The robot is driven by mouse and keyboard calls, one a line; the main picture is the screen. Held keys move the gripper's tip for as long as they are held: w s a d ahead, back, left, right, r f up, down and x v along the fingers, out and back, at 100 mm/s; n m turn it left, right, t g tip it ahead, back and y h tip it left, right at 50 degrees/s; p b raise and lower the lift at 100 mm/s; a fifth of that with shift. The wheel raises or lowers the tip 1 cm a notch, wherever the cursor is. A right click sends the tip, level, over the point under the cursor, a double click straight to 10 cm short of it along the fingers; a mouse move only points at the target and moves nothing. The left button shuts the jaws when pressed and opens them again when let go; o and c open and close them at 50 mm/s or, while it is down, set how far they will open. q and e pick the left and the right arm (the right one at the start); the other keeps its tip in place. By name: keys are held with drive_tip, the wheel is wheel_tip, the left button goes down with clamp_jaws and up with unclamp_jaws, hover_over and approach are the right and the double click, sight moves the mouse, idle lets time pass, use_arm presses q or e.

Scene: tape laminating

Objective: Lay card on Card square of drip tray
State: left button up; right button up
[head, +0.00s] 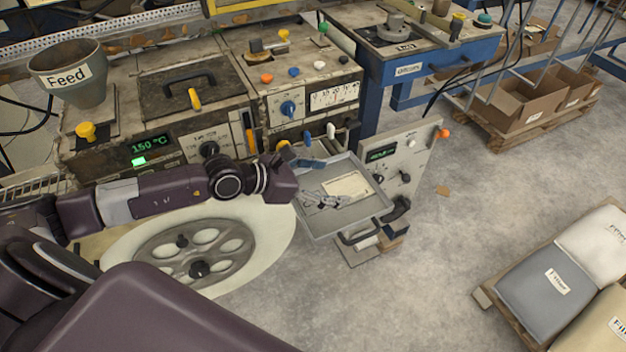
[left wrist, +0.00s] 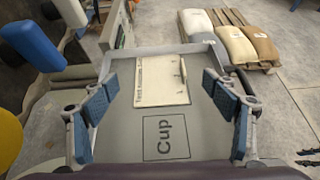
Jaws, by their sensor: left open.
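The card (left wrist: 160,84), a cream sheet with print along its left edge, lies flat in the grey drip tray (left wrist: 131,150). It also shows in the head view (head: 347,186). No Card square marking shows around it; it may be covered. In the head view my left gripper (head: 318,188) is over the tray's left part. My right gripper is not seen.
The tray (head: 322,228) juts out from the machine front, with a panel of dials (head: 400,155) close on its right. The Feed hopper (head: 70,75) stands at the left. Sacks (head: 550,285) lie on a pallet at the lower right. Open floor lies between.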

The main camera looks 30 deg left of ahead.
use_arm(q)
drive_tip(key=shift+v, duration=2.75)
